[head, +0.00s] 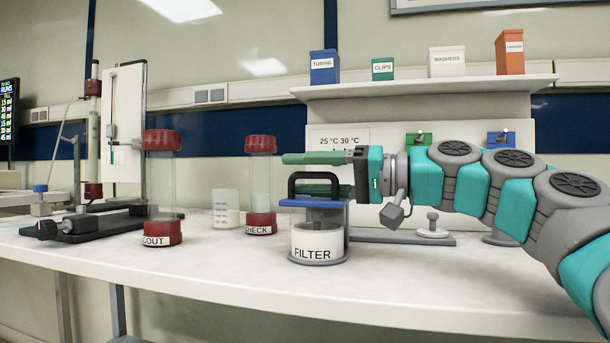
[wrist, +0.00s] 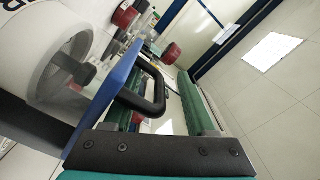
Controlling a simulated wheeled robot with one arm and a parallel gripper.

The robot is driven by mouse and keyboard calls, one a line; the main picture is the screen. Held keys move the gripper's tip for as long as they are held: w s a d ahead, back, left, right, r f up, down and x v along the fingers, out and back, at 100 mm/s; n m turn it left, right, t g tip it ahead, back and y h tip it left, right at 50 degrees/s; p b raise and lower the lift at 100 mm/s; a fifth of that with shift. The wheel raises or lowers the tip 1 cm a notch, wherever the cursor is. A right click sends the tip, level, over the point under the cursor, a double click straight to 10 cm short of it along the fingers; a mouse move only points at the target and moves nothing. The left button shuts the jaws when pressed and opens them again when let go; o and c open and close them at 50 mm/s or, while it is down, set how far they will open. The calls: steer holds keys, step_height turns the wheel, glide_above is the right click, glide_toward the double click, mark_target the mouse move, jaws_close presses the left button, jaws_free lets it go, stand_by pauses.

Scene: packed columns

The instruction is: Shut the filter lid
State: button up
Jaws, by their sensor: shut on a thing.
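The filter (head: 318,243) is a clear jar with a white FILTER label and a grey base, standing on the bench. Its blue lid (head: 312,203) lies about level across the jar's top; I cannot tell whether a small gap is left under it. A black arched handle (head: 322,175) rises from the lid. My gripper (head: 298,174) comes in from the right, its green fingers above and below the handle's top bar, shut on it. In the wrist view the handle (wrist: 157,88) shows between the fingers, with the blue lid (wrist: 105,98) to its left.
Red-capped columns labelled COUT (head: 162,190) and CHECK (head: 261,188) stand left of the filter, with a beaker (head: 225,208) between them. A shelf (head: 430,88) with small boxes is above my arm. The bench front (head: 220,268) is clear.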

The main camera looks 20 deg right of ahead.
steer(key=shift+s+a+f, duration=0.1)
steer(key=shift+s+a, duration=0.05)
steer(key=v, duration=0.8)
steer(key=shift+p, duration=0.4)
steer(key=shift+d, duration=0.2)
steer(key=p+v, duration=0.3)
steer(key=v, duration=1)
steer(key=shift+s+d+p, duration=0.2)
steer(key=shift+d+p, duration=0.05)
steer(key=shift+p, duration=0.15)
stand_by(0.3)
stand_by(0.4)
stand_by(0.4)
